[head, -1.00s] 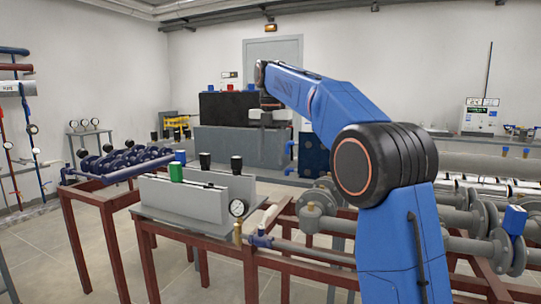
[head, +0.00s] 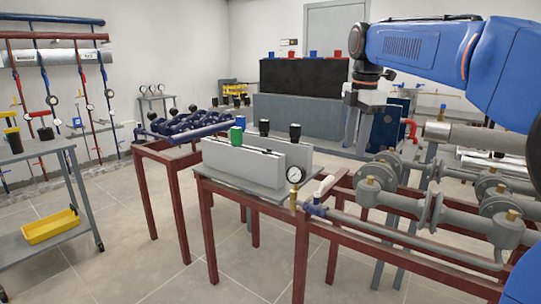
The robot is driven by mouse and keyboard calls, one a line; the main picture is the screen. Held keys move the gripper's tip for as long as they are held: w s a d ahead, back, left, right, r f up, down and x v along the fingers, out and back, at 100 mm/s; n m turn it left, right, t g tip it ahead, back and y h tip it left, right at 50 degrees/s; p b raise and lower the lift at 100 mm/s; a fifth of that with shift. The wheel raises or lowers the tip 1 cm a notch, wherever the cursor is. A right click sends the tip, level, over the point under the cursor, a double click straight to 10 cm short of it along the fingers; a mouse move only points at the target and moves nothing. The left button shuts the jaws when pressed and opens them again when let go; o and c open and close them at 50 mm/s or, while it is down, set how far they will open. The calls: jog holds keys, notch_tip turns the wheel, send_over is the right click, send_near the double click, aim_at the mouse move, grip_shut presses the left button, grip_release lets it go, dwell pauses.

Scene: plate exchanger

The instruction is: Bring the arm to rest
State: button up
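My blue arm enters from the right edge of the head view and reaches left across the upper right. My gripper (head: 362,98) hangs from the dark wrist at the arm's end, in front of the grey and black bench unit. Its fingers are small and partly lost against the grey behind, so I cannot tell whether they are open or shut. I see no object held in it. The gripper appears above the level of the pipe stand and clear of it.
Grey flanged pipes (head: 430,205) lie to the right, below my arm. A grey trolley with a yellow tray (head: 50,226) stands at left. The tiled floor (head: 150,265) between them is clear.

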jog(key=s+d+f+m+t, duration=0.1)
jog(key=s+d+f+m, duration=0.1)
jog(key=s+f+m, duration=0.8)
jog(key=s+d+f+m+t, duration=0.2)
jog(key=s+f+m, duration=0.8)
jog(key=s+f, duration=0.6)
jog(key=shift+s+d+f+m, duration=0.35)
jog(key=shift+s+d, duration=0.3)
jog(key=shift+s, duration=2.5)
jog(key=shift+r, duration=0.1)
